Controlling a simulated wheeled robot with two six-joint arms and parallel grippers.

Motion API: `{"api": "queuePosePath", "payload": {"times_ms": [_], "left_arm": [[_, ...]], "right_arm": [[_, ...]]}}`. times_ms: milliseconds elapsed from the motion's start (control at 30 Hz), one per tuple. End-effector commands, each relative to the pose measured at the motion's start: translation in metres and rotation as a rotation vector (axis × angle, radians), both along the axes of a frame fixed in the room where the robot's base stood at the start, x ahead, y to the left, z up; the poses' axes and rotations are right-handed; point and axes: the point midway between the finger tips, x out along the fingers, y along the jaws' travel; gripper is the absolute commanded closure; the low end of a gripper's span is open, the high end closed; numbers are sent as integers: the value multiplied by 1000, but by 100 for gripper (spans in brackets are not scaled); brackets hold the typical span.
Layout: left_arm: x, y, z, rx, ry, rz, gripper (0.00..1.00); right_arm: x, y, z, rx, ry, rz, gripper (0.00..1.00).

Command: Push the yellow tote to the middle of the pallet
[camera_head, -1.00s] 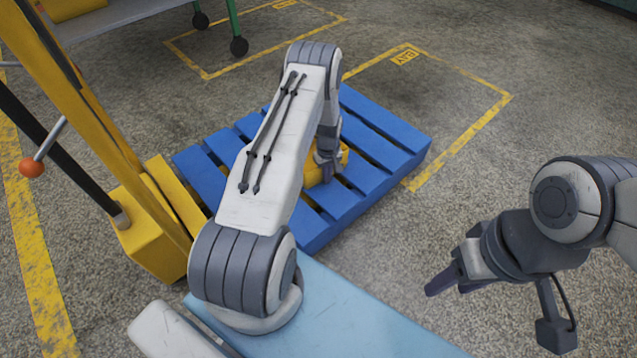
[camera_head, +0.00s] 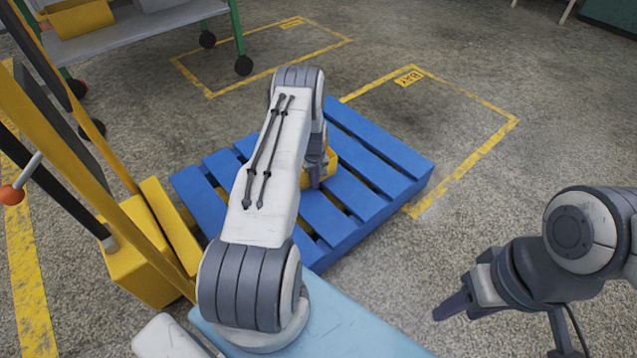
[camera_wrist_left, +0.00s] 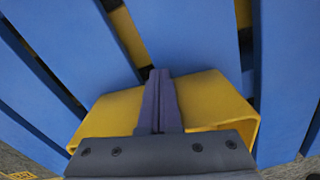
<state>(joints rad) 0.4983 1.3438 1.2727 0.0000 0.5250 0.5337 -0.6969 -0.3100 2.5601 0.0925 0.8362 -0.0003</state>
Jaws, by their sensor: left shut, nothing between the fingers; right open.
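The yellow tote (camera_head: 333,157) is on the blue pallet (camera_head: 365,190), partly hidden behind my left arm in the head view. In the left wrist view the tote (camera_wrist_left: 205,100) lies below the fingers, with blue slats around it. My left gripper (camera_head: 316,184) is shut and empty, pointing down at the tote. In the left wrist view its closed fingers (camera_wrist_left: 159,75) cross in front of the tote; I cannot tell whether they touch it. My right gripper (camera_head: 440,312) is open and empty, over the floor right of the pallet.
A yellow lifting frame (camera_head: 140,255) with an orange-knobbed lever stands left of the pallet. A wheeled cart (camera_head: 140,28) holding bins is at the back left. Yellow floor lines (camera_head: 470,160) mark a bay behind the pallet. The floor to the right is clear.

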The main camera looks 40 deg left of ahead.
Motion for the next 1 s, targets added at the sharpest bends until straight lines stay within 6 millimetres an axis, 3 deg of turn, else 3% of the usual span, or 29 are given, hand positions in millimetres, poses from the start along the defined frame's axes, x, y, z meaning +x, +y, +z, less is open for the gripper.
{"api": "queuePosePath", "payload": {"times_ms": [167, 333, 500, 700, 1000], "left_arm": [[-5, -10, 4, -1, 2, 0, 100], [-19, -34, 9, -2, 3, 3, 100], [-15, -33, 53, 0, -1, 2, 100], [-13, -36, 87, 0, 0, -2, 100], [-14, -35, 100, -1, 1, -1, 100]], "right_arm": [[0, 0, 13, 0, 0, 0, 50], [0, 0, 40, 0, 0, 0, 50], [0, 0, 60, 0, 0, 0, 50], [0, 0, 75, 0, 0, 0, 50], [0, 0, 80, 0, 0, 0, 50]]}}
